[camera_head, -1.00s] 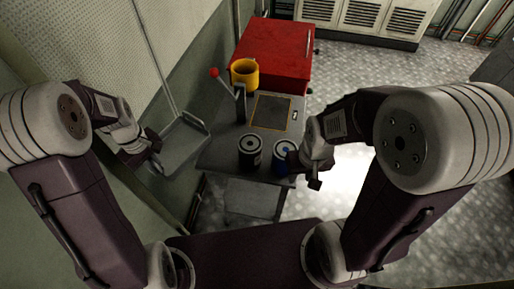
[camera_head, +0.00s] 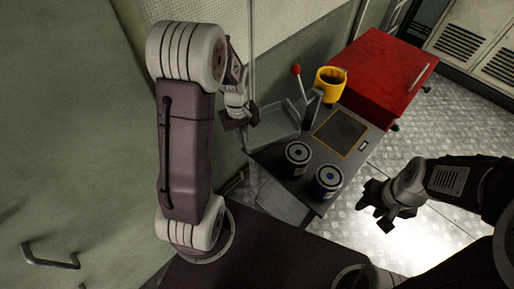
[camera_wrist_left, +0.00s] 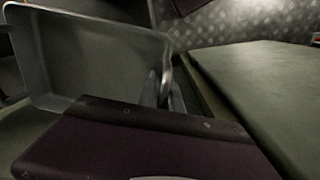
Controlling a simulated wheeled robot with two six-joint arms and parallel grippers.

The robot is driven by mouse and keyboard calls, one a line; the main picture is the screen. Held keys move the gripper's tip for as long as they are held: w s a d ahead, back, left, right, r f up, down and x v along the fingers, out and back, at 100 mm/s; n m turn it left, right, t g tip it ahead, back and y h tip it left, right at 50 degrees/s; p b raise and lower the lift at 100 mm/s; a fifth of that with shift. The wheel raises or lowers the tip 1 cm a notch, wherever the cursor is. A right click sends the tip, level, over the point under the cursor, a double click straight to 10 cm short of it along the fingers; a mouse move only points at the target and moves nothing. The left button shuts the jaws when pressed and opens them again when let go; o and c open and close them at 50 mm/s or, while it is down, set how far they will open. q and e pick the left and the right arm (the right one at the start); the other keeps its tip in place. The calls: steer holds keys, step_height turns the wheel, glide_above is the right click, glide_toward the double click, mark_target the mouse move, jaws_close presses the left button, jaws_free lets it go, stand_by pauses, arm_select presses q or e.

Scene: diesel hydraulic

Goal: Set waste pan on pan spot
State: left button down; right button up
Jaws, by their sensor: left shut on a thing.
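A red cabinet (camera_head: 378,75) stands behind. A green wall (camera_head: 75,130) is close on the left.

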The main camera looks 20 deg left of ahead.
arm_select(q)
steer(key=f, duration=0.3)
steer(key=shift+w+d+f, duration=0.15)
steer(key=shift+d+f, duration=0.05)
steer(key=shift+d, duration=0.05)
steer(key=shift+a+f, duration=0.15)
steer(key=shift+f, duration=0.25)
step_height(320, 180, down, 3)
steer(key=shift+f, duration=0.2)
steer(key=shift+f+b, duration=0.15)
steer(key=shift+b, duration=0.2)
steer(key=c, duration=1.5)
jaws_free()
steer(key=shift+c, duration=0.2)
